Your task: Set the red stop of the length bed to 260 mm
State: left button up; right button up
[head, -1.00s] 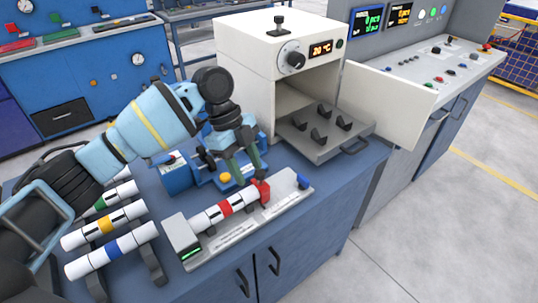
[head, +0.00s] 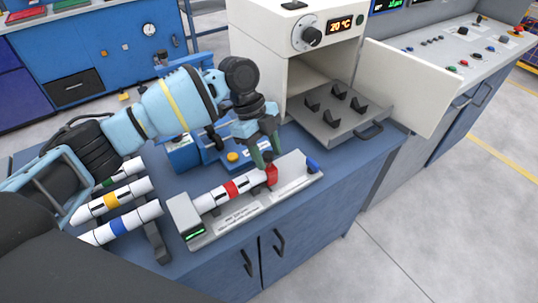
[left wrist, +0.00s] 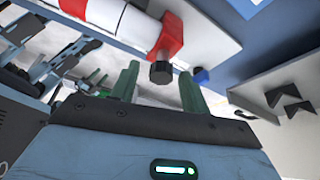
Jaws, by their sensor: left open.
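The length bed (head: 240,214) is a long grey bed on the blue bench, with a small green display at its near left end and a blue piece at its far right end. A white pipe with a red band (head: 232,189) lies along it. The red stop (head: 271,174) sits at the pipe's right end; in the left wrist view the red stop (left wrist: 172,38) shows a black knob. My left gripper (head: 264,155) is open just above and behind the stop. Its green fingertips in the left wrist view (left wrist: 160,82) lie either side of the knob, with a gap. The right gripper is not seen.
Pipes with green, yellow (head: 112,200) and blue bands lie on a rack at the left. A white oven (head: 325,68) stands open behind, its grey tray (head: 340,122) pulled out. A blue device with a yellow button (head: 233,156) sits behind the bed.

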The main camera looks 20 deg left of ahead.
pick_arm(q)
jog(key=shift+d+f, duration=0.25)
jog(key=shift+f, duration=0.45)
jog(key=shift+s, duration=0.1)
grip_shut()
